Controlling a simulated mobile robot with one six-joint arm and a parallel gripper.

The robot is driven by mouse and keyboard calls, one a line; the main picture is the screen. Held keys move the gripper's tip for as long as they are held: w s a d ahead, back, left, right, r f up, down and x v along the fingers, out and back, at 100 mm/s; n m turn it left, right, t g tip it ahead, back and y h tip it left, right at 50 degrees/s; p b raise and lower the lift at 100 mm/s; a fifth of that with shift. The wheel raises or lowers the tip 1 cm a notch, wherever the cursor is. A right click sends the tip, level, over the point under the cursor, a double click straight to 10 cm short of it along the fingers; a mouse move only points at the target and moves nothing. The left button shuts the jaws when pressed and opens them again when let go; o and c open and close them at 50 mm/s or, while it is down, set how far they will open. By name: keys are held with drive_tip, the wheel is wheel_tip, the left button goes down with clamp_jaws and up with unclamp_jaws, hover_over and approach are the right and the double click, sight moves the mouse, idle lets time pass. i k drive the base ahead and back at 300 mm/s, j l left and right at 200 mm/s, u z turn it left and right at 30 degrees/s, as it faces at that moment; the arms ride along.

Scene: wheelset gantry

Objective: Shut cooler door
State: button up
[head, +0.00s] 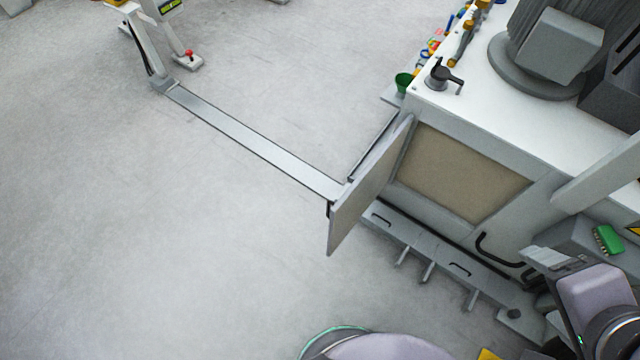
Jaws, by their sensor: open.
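The cooler door (368,190) is a flat grey panel. It stands wide open, swung out from the left edge of the opening in the white machine cabinet (540,205). The opening shows a beige inner face (455,172). The door's free edge points toward the lower left, over the floor. My gripper is not in this view; only parts of my own body show along the bottom and lower right, apart from the door.
A long flat metal rail (255,140) runs from a white stand (150,50) to behind the door. Low drawers with handles (420,245) line the cabinet's foot. A black lever (443,76) and a large grey motor housing (555,50) sit on top. The floor at left is clear.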

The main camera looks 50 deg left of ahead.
sight(345, 213)
drive_tip(key=j+z, duration=0.1)
drive_tip(key=j, duration=2.35)
drive_tip(key=k+j+u, duration=0.2)
drive_tip(key=k+j, duration=0.25)
drive_tip(key=k+j+u, duration=0.2)
drive_tip(key=k+j, duration=0.2)
drive_tip(key=j, duration=0.3)
